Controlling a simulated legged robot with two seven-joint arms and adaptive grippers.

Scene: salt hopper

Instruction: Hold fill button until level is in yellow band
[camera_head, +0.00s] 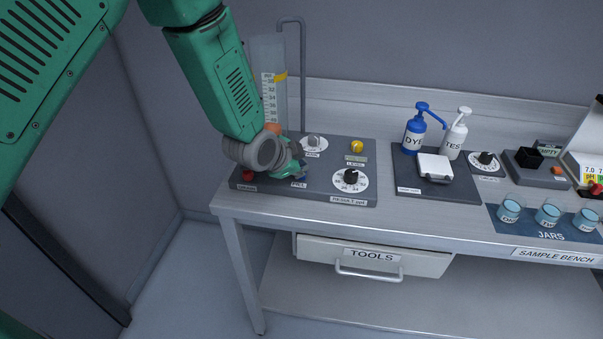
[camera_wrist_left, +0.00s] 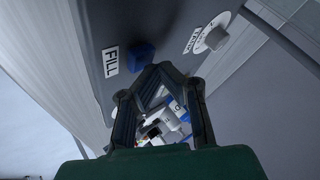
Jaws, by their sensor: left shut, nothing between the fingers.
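The clear hopper column (camera_head: 267,82) stands at the back left of the grey panel, with a printed scale and a yellow band (camera_head: 281,76) near its top. I cannot make out the fill level; my left arm covers part of the column. The blue fill button (camera_wrist_left: 143,57) sits beside the FILL label (camera_wrist_left: 111,62) in the left wrist view. In the head view my left gripper (camera_head: 298,170) mostly hides it. My left gripper (camera_wrist_left: 166,68) is shut and empty, its tips close to the button; I cannot tell whether they touch. My right gripper is out of view.
The panel also carries a red button (camera_head: 248,175), a black dial (camera_head: 351,176), a grey knob (camera_head: 314,141) and a yellow lamp (camera_head: 357,146). Bottles (camera_head: 414,133) and jars (camera_head: 547,215) stand to the right. A tools drawer (camera_head: 375,257) is below.

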